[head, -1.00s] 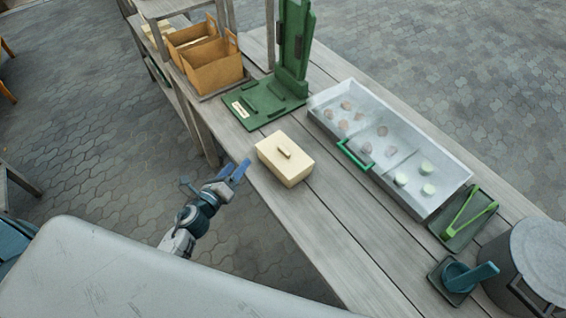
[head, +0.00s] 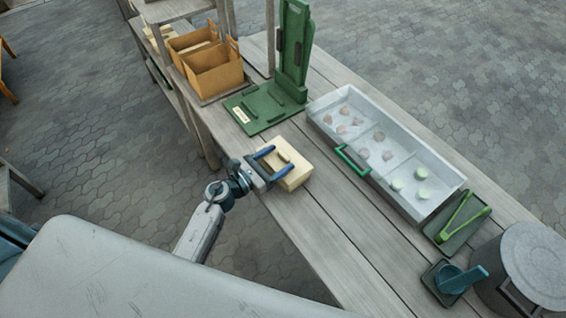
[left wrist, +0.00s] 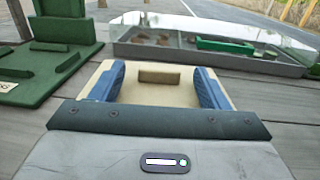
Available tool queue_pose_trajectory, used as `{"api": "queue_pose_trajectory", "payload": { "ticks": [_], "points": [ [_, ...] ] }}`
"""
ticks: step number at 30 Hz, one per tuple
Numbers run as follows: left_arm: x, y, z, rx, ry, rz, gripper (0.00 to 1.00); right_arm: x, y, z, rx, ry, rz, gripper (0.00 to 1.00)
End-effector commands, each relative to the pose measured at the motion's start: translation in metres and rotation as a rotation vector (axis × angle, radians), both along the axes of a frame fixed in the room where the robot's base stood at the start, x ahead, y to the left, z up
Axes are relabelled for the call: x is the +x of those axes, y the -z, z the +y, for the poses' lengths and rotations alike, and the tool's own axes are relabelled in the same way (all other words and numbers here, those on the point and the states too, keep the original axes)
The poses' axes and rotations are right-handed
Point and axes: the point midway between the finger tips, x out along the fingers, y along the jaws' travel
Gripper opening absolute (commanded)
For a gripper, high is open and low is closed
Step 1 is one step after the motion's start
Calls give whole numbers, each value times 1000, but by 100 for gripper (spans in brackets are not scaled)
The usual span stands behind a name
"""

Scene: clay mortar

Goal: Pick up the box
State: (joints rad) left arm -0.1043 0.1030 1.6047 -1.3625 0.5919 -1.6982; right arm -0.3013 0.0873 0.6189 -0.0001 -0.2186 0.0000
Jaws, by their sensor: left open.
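A cream box (head: 298,172) with a small raised handle on its lid stands near the left edge of the wooden table. It also shows in the left wrist view (left wrist: 150,98), with its tan handle between the fingers. My left gripper (head: 274,161) is open, with its two blue fingers over the near part of the box, one on each side of the lid handle. In the left wrist view, the left gripper (left wrist: 158,85) has its fingers apart and nothing clamped between them. Whether the fingers touch the lid I cannot tell. My right gripper is not in view.
A green press (head: 270,105) stands just behind the box. A clear-lidded tray (head: 430,205) with a green handle lies to its right. Green tongs (head: 462,212) and a pot (head: 530,265) are farther right. Bare planks (head: 325,230) lie in front of the box.

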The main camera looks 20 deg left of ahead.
Motion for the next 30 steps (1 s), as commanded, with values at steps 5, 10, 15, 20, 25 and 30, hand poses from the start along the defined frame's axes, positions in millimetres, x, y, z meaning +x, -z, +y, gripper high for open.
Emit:
{"api": "queue_pose_trajectory", "payload": {
  "ticks": [5,10,15,20,25,30],
  "points": [
    [20,-3,-13,-1,0,0,69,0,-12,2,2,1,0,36],
    [23,0,-15,0,0,1,69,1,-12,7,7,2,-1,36],
    [23,0,-15,0,0,0,61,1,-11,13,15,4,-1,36],
    [23,0,-15,0,0,0,30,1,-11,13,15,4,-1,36],
    [23,0,-15,0,0,0,6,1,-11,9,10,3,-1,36],
    [23,0,-15,0,0,0,6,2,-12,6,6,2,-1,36]
  ]
}}
